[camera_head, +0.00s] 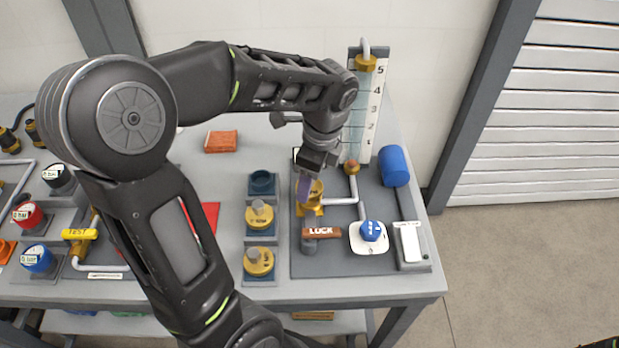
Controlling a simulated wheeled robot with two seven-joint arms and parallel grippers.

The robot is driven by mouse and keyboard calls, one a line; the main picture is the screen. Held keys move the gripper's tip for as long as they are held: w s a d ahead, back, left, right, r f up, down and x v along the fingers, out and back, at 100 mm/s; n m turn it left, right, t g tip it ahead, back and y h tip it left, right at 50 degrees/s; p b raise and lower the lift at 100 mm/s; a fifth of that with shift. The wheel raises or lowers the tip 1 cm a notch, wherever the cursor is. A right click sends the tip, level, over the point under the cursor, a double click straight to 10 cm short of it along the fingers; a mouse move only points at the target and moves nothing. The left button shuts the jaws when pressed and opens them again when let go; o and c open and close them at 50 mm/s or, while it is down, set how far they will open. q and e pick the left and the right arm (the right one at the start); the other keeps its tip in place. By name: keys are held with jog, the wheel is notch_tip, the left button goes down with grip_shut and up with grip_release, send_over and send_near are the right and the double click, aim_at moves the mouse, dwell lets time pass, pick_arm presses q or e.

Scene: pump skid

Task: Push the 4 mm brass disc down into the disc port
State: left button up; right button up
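My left gripper (304,190) points down at the brass disc port (309,208) on the grey skid plate. Its fingertips are at or just above a brass disc (316,188) at the top of the port. The gripper partly covers the disc, so its marking is not readable. I cannot tell whether the fingertips touch the disc, how deep it sits, or whether the fingers are open or shut.
Left of the port, two holders carry brass discs (259,214) (258,262); the holder behind them (262,182) looks empty. A LOCK handle (321,232), blue knob (371,231), blue cylinder (394,166) and graduated sight gauge (362,110) stand close by. An orange block (221,141) lies behind.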

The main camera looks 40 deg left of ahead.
pick_arm(q)
jog(key=shift+f+b, duration=1.05)
jog(key=shift+f, duration=0.6)
jog(key=o, duration=1.4)
jog(key=shift+c, duration=0.2)
jog(key=shift+o, duration=1.3)
jog(key=shift+w+d+r, duration=0.1)
jog(key=shift+d+r, duration=0.05)
jog(key=shift+r, duration=1.15)
jog(key=shift+w+d+r, duration=0.1)
jog(key=shift+d+r, duration=0.1)
jog(key=shift+r, duration=1.1)
jog(key=shift+w+d+r, duration=0.1)
jog(key=shift+d+r, duration=0.05)
jog(key=shift+r, duration=1.15)
